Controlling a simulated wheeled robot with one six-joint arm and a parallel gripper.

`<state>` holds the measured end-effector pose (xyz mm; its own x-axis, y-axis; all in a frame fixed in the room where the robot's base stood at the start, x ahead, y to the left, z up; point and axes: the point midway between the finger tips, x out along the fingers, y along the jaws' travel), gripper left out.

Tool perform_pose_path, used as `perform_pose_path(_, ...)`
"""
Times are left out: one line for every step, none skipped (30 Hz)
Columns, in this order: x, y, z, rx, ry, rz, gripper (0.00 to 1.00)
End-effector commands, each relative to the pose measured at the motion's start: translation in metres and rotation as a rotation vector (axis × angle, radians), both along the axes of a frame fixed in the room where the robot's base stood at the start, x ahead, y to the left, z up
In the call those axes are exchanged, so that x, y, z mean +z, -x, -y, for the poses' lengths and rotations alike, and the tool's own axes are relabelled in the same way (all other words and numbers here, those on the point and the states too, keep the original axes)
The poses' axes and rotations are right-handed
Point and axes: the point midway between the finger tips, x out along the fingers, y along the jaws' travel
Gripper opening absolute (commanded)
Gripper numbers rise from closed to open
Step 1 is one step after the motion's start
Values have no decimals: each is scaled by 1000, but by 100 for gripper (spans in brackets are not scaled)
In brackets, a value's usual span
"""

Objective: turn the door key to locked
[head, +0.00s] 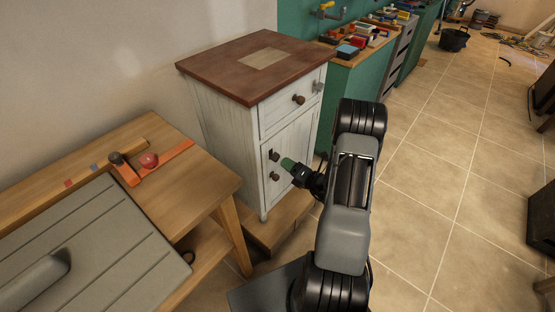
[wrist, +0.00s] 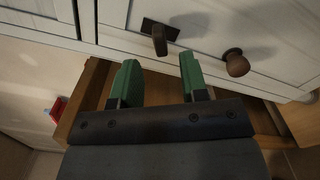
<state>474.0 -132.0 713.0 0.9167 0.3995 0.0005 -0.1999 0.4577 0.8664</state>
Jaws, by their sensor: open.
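The white cabinet (head: 233,120) has a brown top and a door (head: 294,150) below a drawer. The dark door key (head: 273,155) sits on a dark plate near the door's left edge; the wrist view also shows the key (wrist: 159,40). A round brown knob (head: 274,176) is below it in the head view, and the knob (wrist: 236,63) is to its right in the wrist view. My gripper (head: 289,164) has green fingers and is in front of the door. In the wrist view my gripper (wrist: 158,76) is open and empty, its fingertips short of the key.
The drawer (head: 285,106) has its own brown knob. A wooden table (head: 200,180) stands to the left with a grey lid-like board and a red knob (head: 148,160) on it. A green bench (head: 352,85) with tools is behind. The tiled floor on the right is mostly clear.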

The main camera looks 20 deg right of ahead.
Motion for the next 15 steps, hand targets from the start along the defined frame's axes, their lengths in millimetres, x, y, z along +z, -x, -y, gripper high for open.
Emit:
perform_pose_path(-1, -8, -4, 4, 2, 1, 40)
perform_pose_path(0, -13, -7, 4, 2, 1, 40)
perform_pose_path(0, -18, -9, 4, 1, 1, 40)
perform_pose_path(0, -22, -11, 4, 0, 0, 40)
perform_pose_path(0, -25, -12, 4, 0, 0, 40)
perform_pose_path(-1, -30, -14, 2, 1, 0, 40)
perform_pose_path(-1, -33, -15, 3, 2, 0, 40)
perform_pose_path(-1, -36, -16, 3, 2, 0, 40)
perform_pose_path(-1, -39, -17, 2, 1, -1, 40)
perform_pose_path(0, -40, -18, 2, 0, -1, 40)
perform_pose_path(0, -42, -19, 2, 0, -1, 40)
perform_pose_path(0, -44, -20, 2, 0, 0, 40)
perform_pose_path(0, -45, -20, 2, 0, 0, 40)
perform_pose_path(0, -46, -21, 2, 0, 0, 40)
perform_pose_path(0, -47, -21, 1, 0, 0, 40)
